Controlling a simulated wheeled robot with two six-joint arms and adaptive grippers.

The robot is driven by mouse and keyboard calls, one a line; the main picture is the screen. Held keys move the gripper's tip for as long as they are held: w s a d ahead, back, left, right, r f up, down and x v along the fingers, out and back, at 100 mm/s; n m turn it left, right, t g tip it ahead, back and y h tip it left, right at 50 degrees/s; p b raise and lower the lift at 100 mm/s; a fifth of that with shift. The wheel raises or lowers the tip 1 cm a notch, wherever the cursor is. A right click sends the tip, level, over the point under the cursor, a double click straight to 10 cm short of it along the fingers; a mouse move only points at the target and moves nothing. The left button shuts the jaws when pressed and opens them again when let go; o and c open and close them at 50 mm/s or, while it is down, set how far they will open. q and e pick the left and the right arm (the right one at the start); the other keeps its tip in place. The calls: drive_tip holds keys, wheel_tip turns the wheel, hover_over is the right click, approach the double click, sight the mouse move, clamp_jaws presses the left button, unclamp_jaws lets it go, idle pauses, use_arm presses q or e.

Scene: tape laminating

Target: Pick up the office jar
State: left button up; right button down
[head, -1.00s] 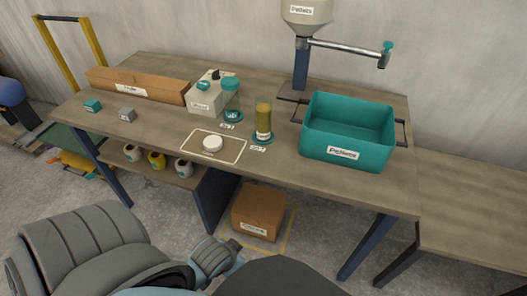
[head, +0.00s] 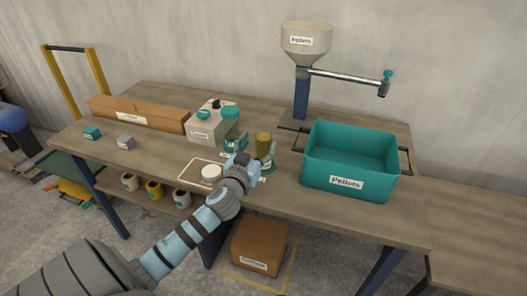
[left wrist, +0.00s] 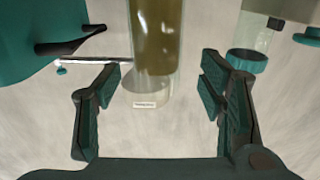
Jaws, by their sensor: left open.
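A clear jar with olive-brown contents (head: 263,140) stands on the bench, its lower part hidden behind my left gripper (head: 251,153) in the head view. In the left wrist view the jar (left wrist: 153,50) is upright, ahead of and between the open fingers of my left gripper (left wrist: 163,100), with clear space on both sides. The left gripper is open and empty. My right gripper is out of view.
A white round piece (head: 210,172) lies on an outlined pad left of the gripper. A teal Pellets bin (head: 380,180) stands to the right, with a hopper (head: 305,42) and its metal arm behind. A pale box (head: 207,128) and a long brown box (head: 140,113) are farther left.

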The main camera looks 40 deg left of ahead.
use_arm(q)
drive_tip(key=x, duration=0.4)
drive_tip(key=shift+w+d+r, duration=0.15)
drive_tip(key=shift+w, duration=0.05)
drive_tip(key=shift+s, duration=0.1)
clamp_jaws()
